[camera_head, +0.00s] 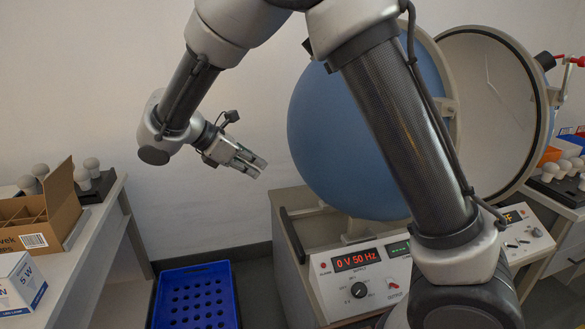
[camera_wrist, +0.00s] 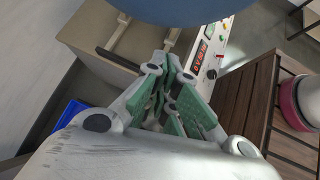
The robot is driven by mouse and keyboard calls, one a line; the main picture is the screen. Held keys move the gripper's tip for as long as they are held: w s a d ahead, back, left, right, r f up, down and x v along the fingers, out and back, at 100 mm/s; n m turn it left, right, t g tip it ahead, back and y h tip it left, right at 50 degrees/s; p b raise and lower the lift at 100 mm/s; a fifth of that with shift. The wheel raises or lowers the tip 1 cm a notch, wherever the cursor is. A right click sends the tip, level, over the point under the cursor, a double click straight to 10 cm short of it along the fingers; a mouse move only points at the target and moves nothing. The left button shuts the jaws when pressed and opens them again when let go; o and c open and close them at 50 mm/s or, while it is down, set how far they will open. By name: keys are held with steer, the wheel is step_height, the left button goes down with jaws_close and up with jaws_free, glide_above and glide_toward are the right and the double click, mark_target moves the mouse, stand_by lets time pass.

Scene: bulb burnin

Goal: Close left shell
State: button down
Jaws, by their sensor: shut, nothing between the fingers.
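The left shell (camera_head: 335,130) is a large blue dome with a pale rim flange, standing on the bench unit in the head view. Part of it is hidden behind my arm. The other shell (camera_head: 485,110), at right, shows its pale inside; the two stand at an angle, apart at the front. My gripper (camera_head: 258,167) is left of the blue dome, in free air and clear of it, with its fingers together and empty. In the wrist view the fingers of my gripper (camera_wrist: 172,62) lie below the blue shell (camera_wrist: 185,8), which fills the top edge.
A control panel (camera_head: 360,280) reading "0 V 50 Hz" sits below the shell. A blue crate (camera_head: 197,297) stands on the floor. A left table (camera_head: 105,225) holds a cardboard box (camera_head: 62,215) and bulbs. The wrist view shows a slatted wooden surface (camera_wrist: 265,110) at right.

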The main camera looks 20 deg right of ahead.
steer(key=w+d+f, duration=0.2)
steer(key=d, duration=0.3)
steer(key=w+d+f+n, duration=0.1)
steer(key=w+d+f, duration=0.1)
steer(key=d, duration=0.4)
steer(key=shift+w+d+t+h, duration=0.15)
steer(key=shift+d+t+h, duration=0.05)
steer(key=shift+t+h, duration=0.1)
steer(key=shift+d, duration=0.6)
steer(key=d, duration=1.5)
